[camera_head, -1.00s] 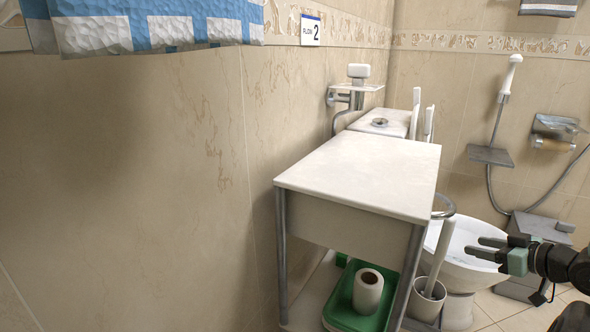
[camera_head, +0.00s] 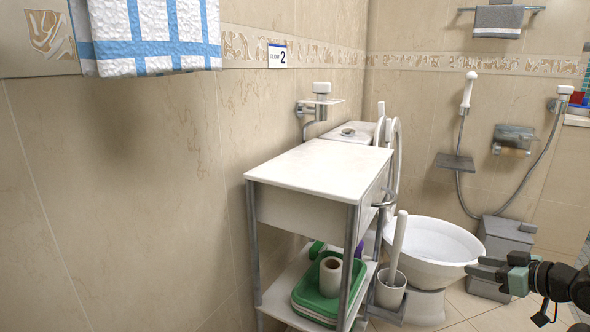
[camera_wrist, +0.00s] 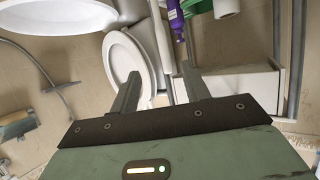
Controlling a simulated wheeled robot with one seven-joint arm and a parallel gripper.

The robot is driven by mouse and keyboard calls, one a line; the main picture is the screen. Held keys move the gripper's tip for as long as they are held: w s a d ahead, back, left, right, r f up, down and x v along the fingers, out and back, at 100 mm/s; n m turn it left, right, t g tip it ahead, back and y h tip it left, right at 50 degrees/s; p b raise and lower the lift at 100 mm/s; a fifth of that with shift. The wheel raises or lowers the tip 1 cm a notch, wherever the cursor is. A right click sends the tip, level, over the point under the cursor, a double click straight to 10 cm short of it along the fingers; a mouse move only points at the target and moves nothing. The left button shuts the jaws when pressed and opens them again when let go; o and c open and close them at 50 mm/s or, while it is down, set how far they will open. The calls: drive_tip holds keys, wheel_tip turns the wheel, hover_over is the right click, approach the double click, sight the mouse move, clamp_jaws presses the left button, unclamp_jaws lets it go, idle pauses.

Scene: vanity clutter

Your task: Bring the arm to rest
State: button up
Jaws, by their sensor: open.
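My gripper (camera_head: 492,272) is at the lower right of the head view, in front of the toilet (camera_head: 432,252) and pointing left. Its two fingers are apart and nothing is between them. In the wrist view my gripper (camera_wrist: 158,82) also shows open and empty, with the round white toilet lid or seat (camera_wrist: 124,58) beyond the left finger. My arm comes in from the right edge of the head view.
A white-topped cart (camera_head: 322,166) stands by the left wall. Its lower shelf holds a green tray (camera_head: 310,297) with a paper roll (camera_head: 330,277). A brush holder (camera_head: 390,290) stands beside it. A grey bin (camera_head: 505,240) is behind my gripper. Floor shows at the front.

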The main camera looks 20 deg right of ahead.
drive_tip(key=w+a+r+g+h, duration=0.2)
drive_tip(key=w+a+g+h, duration=0.1)
drive_tip(key=w+a+g, duration=0.4)
drive_tip(key=a+r+m, duration=0.1)
drive_tip(key=a+r, duration=0.2)
drive_tip(key=a, duration=0.5)
drive_tip(key=s+a+r+n+g+y, duration=0.1)
drive_tip(key=s+a+r+n+g, duration=0.1)
drive_tip(key=s+a, duration=0.7)
drive_tip(key=s+a+r+n+g+p, duration=0.1)
drive_tip(key=s+a+r+n+g, duration=0.2)
drive_tip(key=a, duration=0.9)
drive_tip(key=s+a+r+n+g+y, duration=0.1)
drive_tip(key=s+a+n, duration=0.1)
drive_tip(key=s+a, duration=0.75)
wheel_tip(320, 180, up, 26)
drive_tip(key=w+a+p, duration=0.1)
drive_tip(key=p, duration=2.5)
drive_tip(key=shift+w+r+p, duration=0.25)
drive_tip(key=shift+w+p, duration=0.05)
drive_tip(key=shift+w, duration=0.1)
